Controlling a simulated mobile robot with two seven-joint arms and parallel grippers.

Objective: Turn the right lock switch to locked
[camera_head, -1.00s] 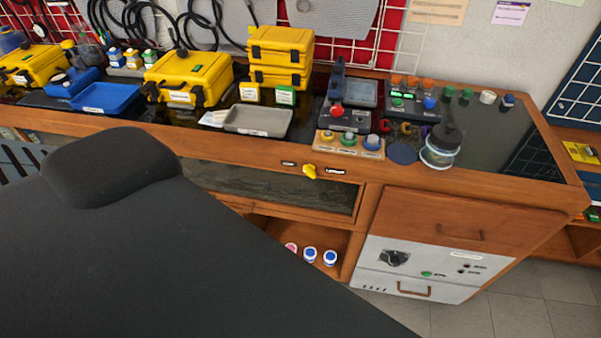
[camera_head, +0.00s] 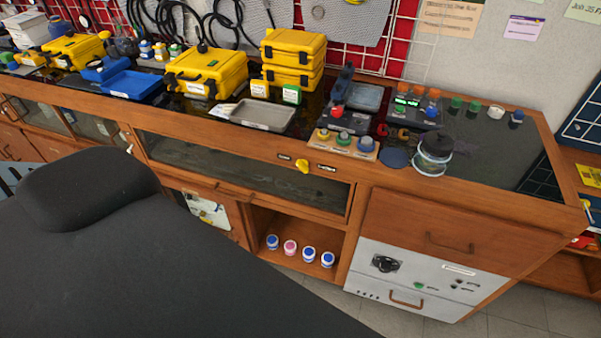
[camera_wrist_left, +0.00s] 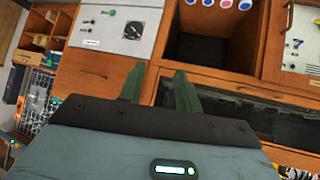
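A yellow lock switch (camera_head: 303,166) sits on the wooden front edge of the bench, above the glass-fronted compartment. A small dark label lies on each side of it; the lettering is too small to read surely, and I cannot tell which setting the knob is in. My left gripper (camera_wrist_left: 158,84) shows in the left wrist view, with two green fingers apart and nothing between them. In that view it is in front of the wooden cabinet front, and I do not make out the switch there. My right gripper is not in view.
The bench top (camera_head: 480,160) holds yellow cases (camera_head: 205,75), a grey tray (camera_head: 262,116) and a three-button box (camera_head: 345,146) close above the switch. Below are an open shelf with small jars (camera_head: 290,248) and a grey panel (camera_head: 410,270) with a black knob.

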